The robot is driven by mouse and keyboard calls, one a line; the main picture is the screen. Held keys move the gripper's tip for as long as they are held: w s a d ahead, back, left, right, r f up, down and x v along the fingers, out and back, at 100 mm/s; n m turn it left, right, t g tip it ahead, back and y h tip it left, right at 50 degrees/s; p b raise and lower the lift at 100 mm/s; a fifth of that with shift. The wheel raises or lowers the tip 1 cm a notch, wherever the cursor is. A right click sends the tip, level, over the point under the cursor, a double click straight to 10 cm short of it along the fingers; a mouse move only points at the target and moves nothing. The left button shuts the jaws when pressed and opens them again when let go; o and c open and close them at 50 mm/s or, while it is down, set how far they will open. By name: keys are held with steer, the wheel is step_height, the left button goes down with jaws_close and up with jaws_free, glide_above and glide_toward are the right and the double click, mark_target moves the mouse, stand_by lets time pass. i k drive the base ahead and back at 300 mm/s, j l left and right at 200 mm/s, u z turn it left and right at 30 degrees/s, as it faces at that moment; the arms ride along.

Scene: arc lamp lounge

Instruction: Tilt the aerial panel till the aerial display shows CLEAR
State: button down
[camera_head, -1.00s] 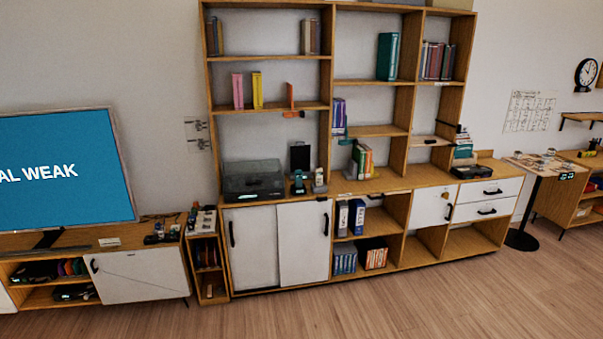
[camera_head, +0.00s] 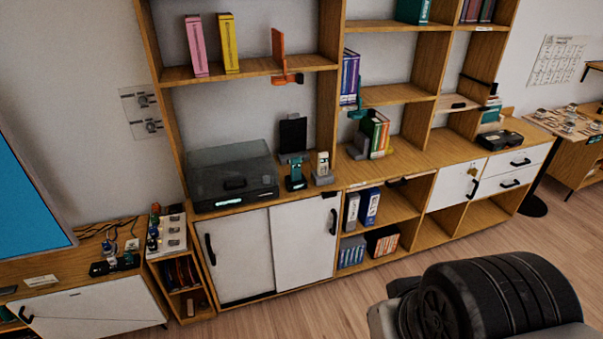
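A dark, flat upright panel on a small grey stand (camera_head: 293,136), which looks like the aerial panel, stands on the wooden cabinet top, right of the record player. A large screen (camera_head: 28,205) with a blue picture is cut off at the left edge. No lettering shows on its visible part now; a second ago it read "AL WEAK", with the start cut off. I cannot tell whether it is the aerial display. My gripper is not in view.
A record player (camera_head: 232,180) with a clear lid sits left of the panel. A teal handset (camera_head: 296,174) and a white handset (camera_head: 323,166) stand close in front. A shelf (camera_head: 245,72) with books hangs above. Wooden floor lies in front.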

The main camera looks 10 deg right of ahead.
mark_target(293, 130)
steer(key=i+j, duration=0.2)
steer(key=i, duration=0.3)
steer(key=i+j+z, duration=0.1)
steer(key=i, duration=0.4)
steer(key=j, duration=0.1)
